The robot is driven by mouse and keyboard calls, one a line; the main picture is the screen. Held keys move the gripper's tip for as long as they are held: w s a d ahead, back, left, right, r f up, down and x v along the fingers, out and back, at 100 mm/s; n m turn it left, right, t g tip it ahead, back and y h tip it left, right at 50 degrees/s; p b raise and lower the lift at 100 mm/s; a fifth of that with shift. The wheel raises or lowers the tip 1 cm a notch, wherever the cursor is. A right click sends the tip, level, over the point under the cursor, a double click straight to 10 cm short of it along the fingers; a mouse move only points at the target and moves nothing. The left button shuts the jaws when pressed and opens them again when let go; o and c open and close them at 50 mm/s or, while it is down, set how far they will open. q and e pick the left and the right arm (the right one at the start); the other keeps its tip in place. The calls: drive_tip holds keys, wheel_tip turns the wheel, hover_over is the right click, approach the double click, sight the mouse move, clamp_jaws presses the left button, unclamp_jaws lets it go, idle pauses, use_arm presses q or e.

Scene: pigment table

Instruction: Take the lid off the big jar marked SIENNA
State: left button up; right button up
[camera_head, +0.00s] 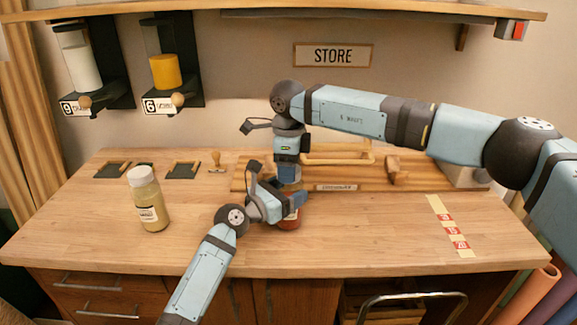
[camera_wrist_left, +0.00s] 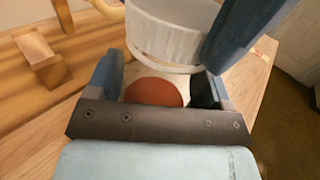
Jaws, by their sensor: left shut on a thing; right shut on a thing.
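A jar with red-brown contents (camera_head: 290,219) stands on the table near the middle, mostly hidden by my grippers in the head view. In the left wrist view the red-brown contents (camera_wrist_left: 153,92) show between my left fingers. My left gripper (camera_head: 297,203) is shut on the jar's body from the side. My right gripper (camera_head: 290,178) points down from above and is shut on the white lid (camera_wrist_left: 170,32). The jar's label is not readable.
Another jar, white-lidded with yellowish contents (camera_head: 148,201), stands to the left on the table. Dark square pads (camera_head: 183,170) and a wooden stamp (camera_head: 215,161) lie behind it. A wooden rack (camera_head: 350,178) is behind the grippers. A taped strip (camera_head: 450,226) lies right; table around it is clear.

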drive_tip(key=n, duration=0.4)
drive_tip(key=shift+n, duration=0.3)
drive_tip(key=n, duration=1)
drive_tip(key=shift+n, duration=0.3)
drive_tip(key=n, duration=0.4)
drive_tip(key=shift+r, duration=0.1)
drive_tip(key=shift+r, duration=0.2)
drive_tip(key=shift+r, duration=0.9)
